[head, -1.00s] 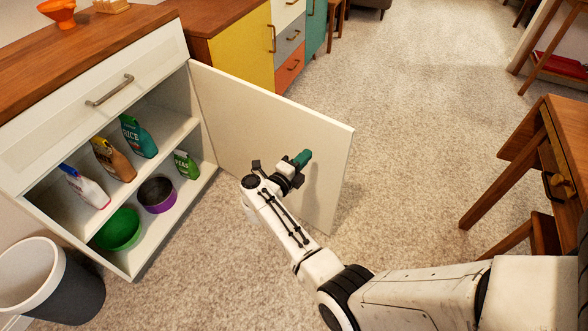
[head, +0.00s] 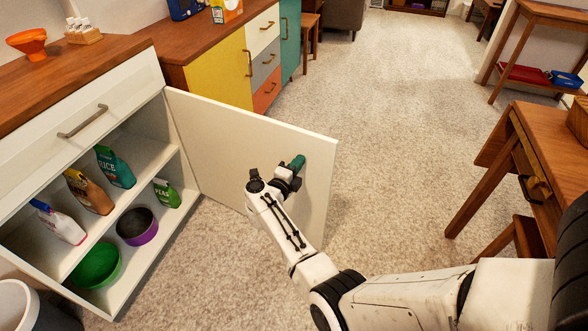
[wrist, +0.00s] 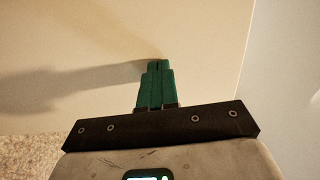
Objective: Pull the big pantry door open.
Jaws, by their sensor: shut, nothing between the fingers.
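The big white pantry door (head: 235,140) stands swung wide open, out from the left side of the picture into the room. I see its inner face, and it fills most of the wrist view (wrist: 60,50). My gripper (head: 297,163) is at this inner face, towards the door's free edge. Its green fingers (wrist: 157,85) are shut together with nothing between them, and their tips point at the panel. I cannot tell whether the tips touch it. The door's handle is not visible.
The open cabinet shows a shelf (head: 130,175) with several packages, and a green bowl (head: 97,265) and a purple bowl (head: 137,226) below. A yellow cabinet (head: 215,68) stands behind the door. A wooden table (head: 545,150) is at right. Carpet (head: 400,110) between is clear.

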